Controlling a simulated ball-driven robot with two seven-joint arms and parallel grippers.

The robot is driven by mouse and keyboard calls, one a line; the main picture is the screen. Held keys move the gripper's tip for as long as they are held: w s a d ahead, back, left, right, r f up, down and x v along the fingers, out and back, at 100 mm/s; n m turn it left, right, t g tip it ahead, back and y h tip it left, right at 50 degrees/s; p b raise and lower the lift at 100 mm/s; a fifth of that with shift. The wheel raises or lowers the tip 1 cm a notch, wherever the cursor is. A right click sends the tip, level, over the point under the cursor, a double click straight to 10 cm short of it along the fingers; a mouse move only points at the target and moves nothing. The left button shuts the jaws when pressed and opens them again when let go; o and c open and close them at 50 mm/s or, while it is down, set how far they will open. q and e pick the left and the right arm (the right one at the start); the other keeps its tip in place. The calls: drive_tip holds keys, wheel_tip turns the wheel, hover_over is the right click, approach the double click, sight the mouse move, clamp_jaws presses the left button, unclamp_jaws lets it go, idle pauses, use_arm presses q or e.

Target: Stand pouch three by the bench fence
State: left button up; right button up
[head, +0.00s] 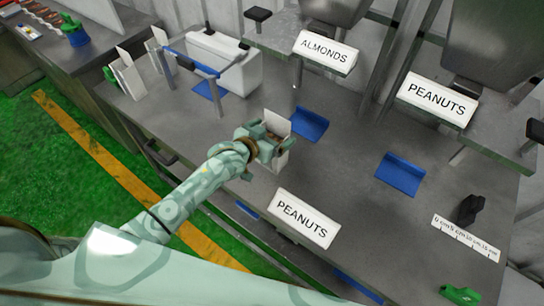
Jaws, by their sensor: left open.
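A white open-topped pouch (277,122) stands upright on the grey bench (340,180) near its middle, with something brown showing at its mouth. My left gripper (267,144) is at this pouch, its jaws open and close about it; the fingers hide part of it, and I cannot tell if they touch. Two more pale pouches, a nearer one (128,76) and a farther one (157,46), stand at the bench's left end. No number is readable on any pouch, and I cannot tell which part is the bench fence. My right gripper is not in view.
A white block-like unit (224,62) with a blue bar (190,62) stands back left. Blue trays (308,124) and (400,174) sit below hoppers. Signs read ALMONDS (326,51) and PEANUTS (437,99); another PEANUTS sign (304,218) is in front. A scale strip (466,238) lies right.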

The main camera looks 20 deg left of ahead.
use_arm(q)
drive_tip(key=c, duration=1.7)
